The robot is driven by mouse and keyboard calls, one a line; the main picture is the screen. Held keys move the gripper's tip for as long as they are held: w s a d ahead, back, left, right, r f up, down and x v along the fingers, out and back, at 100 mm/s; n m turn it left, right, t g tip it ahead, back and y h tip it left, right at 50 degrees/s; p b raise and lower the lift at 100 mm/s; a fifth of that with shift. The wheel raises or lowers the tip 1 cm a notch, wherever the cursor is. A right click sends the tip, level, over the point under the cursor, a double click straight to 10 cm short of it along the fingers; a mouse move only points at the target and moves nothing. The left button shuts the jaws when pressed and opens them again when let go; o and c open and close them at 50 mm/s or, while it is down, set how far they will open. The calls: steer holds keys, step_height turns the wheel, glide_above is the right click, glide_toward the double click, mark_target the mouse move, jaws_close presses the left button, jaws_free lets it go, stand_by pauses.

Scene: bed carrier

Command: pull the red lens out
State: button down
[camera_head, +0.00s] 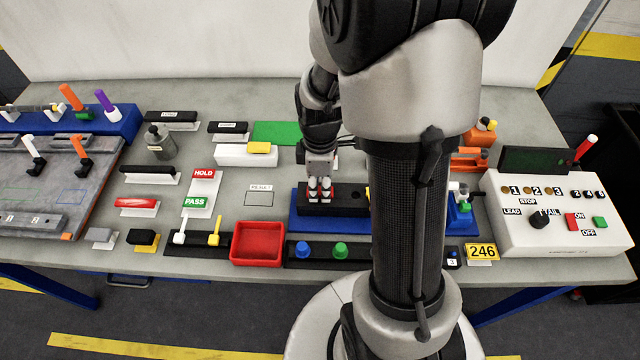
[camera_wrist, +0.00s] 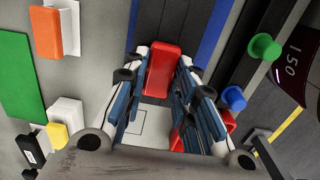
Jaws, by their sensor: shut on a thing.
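The red lens (camera_wrist: 165,66) is a rounded red block. In the wrist view it stands between my gripper's two fingertips, against a dark block on a blue base. My gripper (camera_head: 319,190) points down over the black block (camera_head: 345,198) on the blue base (camera_head: 298,222) and is shut on the red lens. In the head view only bits of red show at the fingertips. My gripper also shows in the wrist view (camera_wrist: 163,80). How deep the lens sits in the block is hidden by the fingers.
A red tray (camera_head: 258,259) stands at front left of the blue base. A black strip with a blue knob (camera_head: 303,249) and a green knob (camera_head: 340,250) lies in front. A white control box (camera_head: 560,235) stands at right. My arm hides part of the bench.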

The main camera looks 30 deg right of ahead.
mark_target(320, 190)
steer(key=shift+r, duration=0.3)
steer(key=shift+r+p, duration=1.9)
steer(key=shift+r, duration=0.1)
